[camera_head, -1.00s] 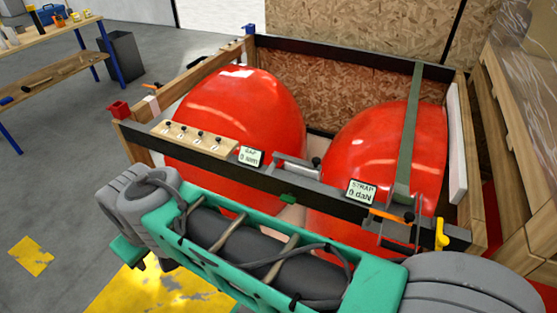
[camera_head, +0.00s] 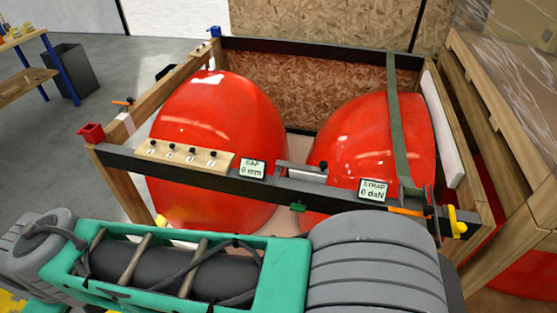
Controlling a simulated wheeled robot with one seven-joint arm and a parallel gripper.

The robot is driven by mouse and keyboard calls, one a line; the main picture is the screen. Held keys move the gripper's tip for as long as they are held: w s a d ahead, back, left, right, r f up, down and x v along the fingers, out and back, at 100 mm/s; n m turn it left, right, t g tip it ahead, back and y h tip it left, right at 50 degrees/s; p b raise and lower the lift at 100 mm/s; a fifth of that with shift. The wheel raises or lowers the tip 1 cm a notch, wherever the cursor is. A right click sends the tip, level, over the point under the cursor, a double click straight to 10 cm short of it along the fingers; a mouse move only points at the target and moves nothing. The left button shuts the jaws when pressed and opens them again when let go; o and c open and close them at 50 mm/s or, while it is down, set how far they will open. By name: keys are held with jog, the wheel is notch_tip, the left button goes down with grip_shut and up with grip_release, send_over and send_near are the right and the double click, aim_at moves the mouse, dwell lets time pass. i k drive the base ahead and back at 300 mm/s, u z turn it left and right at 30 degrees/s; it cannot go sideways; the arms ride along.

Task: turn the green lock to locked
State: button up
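The green lock (camera_head: 298,208) is a small green piece low on the front dark beam (camera_head: 330,193) of the crate, between the two red nosecones. It is small in view, and I cannot tell which way it is turned. My arm's green and grey links cross the bottom of the picture, just below and in front of the lock. My gripper is not in view.
The crate holds a left red nosecone (camera_head: 215,140) and a right red nosecone (camera_head: 355,140) under a green strap (camera_head: 396,120). A red lock (camera_head: 92,132), a blue lock (camera_head: 215,32) and a yellow lock (camera_head: 457,222) sit at its corners. Displays read "GAP 0 mm" (camera_head: 252,169) and "STRAP 0 daN" (camera_head: 373,190).

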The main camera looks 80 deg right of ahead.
aim_at(297, 207)
jog(key=z, duration=0.1)
jog(key=i, duration=0.3)
jog(key=z, duration=3.1)
jog(key=i, duration=0.45)
jog(key=z, duration=0.3)
jog(key=k, duration=1.2)
jog(key=u, duration=0.9)
jog(key=i, duration=0.45)
jog(key=u, duration=0.05)
